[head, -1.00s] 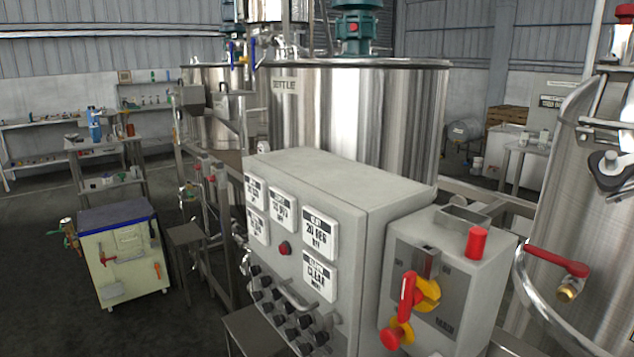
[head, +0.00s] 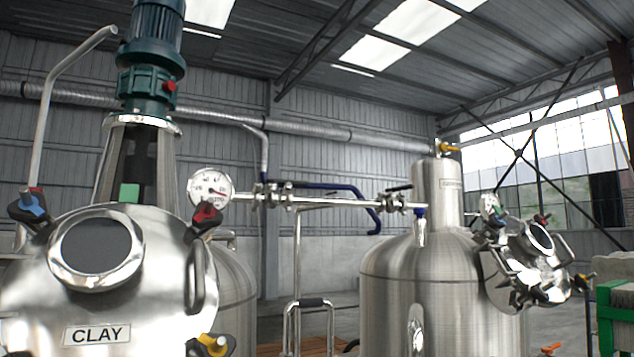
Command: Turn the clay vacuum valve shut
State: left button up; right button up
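The clay tank (head: 140,290) stands at the left, with a "CLAY" label (head: 97,334) on its domed lid. A round dial gauge (head: 211,189) shows just right of its motor column. A metal pipe runs right from the gauge and carries a small valve (head: 272,196) with a dark handle, beside a bent blue pipe or long handle (head: 340,188). A second valve (head: 398,198) with a black lever sits farther right, by another vessel. I cannot tell for certain which is the clay vacuum valve, or its exact setting. Neither gripper is in view.
A second steel vessel (head: 440,290) with a tilted clamped hatch (head: 530,262) stands at the right. A green-framed object (head: 612,310) is at the right edge. Lid clamps with blue, red and yellow knobs stick out around the clay tank's lid.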

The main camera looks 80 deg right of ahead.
aim_at(295, 182)
jog(key=z, duration=2.1)
